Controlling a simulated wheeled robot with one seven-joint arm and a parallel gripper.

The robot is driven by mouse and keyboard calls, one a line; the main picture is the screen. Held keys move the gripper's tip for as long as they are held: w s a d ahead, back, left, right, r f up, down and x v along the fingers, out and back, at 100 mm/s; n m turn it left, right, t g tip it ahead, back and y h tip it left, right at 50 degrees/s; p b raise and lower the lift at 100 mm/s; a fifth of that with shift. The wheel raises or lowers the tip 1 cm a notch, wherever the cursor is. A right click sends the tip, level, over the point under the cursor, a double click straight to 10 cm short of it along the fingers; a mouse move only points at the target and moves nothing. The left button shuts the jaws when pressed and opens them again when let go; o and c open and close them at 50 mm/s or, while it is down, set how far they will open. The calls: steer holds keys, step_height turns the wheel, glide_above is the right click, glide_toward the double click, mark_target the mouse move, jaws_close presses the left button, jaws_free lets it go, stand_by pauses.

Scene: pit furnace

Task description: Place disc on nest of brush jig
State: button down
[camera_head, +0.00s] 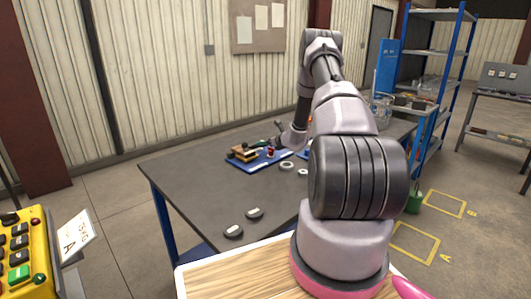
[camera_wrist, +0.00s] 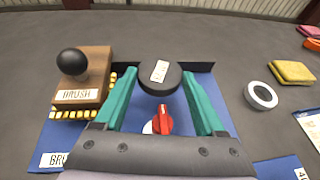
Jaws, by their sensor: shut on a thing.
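My gripper (camera_wrist: 159,76) has teal fingers and is shut on a dark round disc (camera_wrist: 160,80) with a white label on its top. The disc is over the far part of a blue board (camera_wrist: 60,138), whose label is partly cut off and starts "BR". Whether the disc touches the board, and the nest under it, cannot be told. A wooden brush (camera_wrist: 88,82) with a black knob stands on the board to the left. A red knob (camera_wrist: 163,120) on a pale base shows between the fingers. In the head view the board (camera_head: 264,163) is on the grey table, partly behind my arm.
Two dark discs with pale labels (camera_head: 255,213) lie near the table's front. A ringed disc (camera_wrist: 261,95) and a yellow pad (camera_wrist: 292,72) lie right of the board. The left part of the table (camera_head: 185,180) is clear. A blue shelf rack (camera_head: 440,70) stands behind.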

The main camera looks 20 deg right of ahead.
mark_target(266, 155)
steer(key=shift+f, duration=2.2)
steer(key=shift+f, duration=0.15)
